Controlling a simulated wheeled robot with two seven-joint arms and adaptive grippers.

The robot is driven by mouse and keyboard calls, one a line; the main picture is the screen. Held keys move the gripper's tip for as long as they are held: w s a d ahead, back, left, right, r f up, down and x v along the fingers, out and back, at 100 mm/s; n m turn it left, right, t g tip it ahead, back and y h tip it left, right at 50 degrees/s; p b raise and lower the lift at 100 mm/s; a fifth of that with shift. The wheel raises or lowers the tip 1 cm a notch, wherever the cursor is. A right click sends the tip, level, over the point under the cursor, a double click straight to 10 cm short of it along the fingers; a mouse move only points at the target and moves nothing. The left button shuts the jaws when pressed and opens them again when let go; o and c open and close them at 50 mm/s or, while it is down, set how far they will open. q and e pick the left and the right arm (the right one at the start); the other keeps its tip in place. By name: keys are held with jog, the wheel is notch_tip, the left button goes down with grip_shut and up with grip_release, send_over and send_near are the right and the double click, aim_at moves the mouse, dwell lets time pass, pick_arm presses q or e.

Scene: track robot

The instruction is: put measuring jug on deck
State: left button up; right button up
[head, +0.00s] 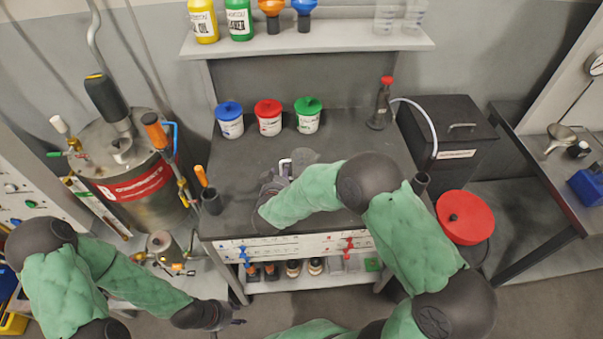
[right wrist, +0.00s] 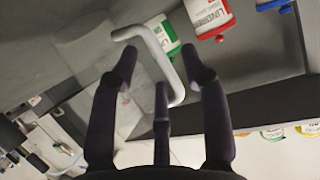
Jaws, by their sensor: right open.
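A clear measuring jug with a pale handle (head: 285,167) stands on the dark grey bench top (head: 355,155). The jug is partly hidden by my right arm in the head view. In the right wrist view its bent pale handle (right wrist: 164,62) shows close, with the see-through body behind. My right gripper (right wrist: 163,72) is open, its fingers spread on either side of the handle; contact cannot be told. In the head view my right gripper (head: 272,182) is mostly hidden. My left gripper (head: 222,318) hangs low at the left, away from the bench; its fingers are too small to read.
Blue-, red- and green-lidded tubs (head: 268,117) stand at the back of the bench. A red-capped flask (head: 380,105) is at the back right, beside a black box (head: 450,130). Clear vessels (head: 400,16) and bottles stand on the upper shelf (head: 330,42). A steel tank (head: 135,165) stands left.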

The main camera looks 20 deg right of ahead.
jog(key=x, duration=0.2)
jog(key=shift+w+d+f, duration=0.1)
jog(key=shift+w+f, duration=0.05)
jog(key=shift+w, duration=0.1)
grip_shut()
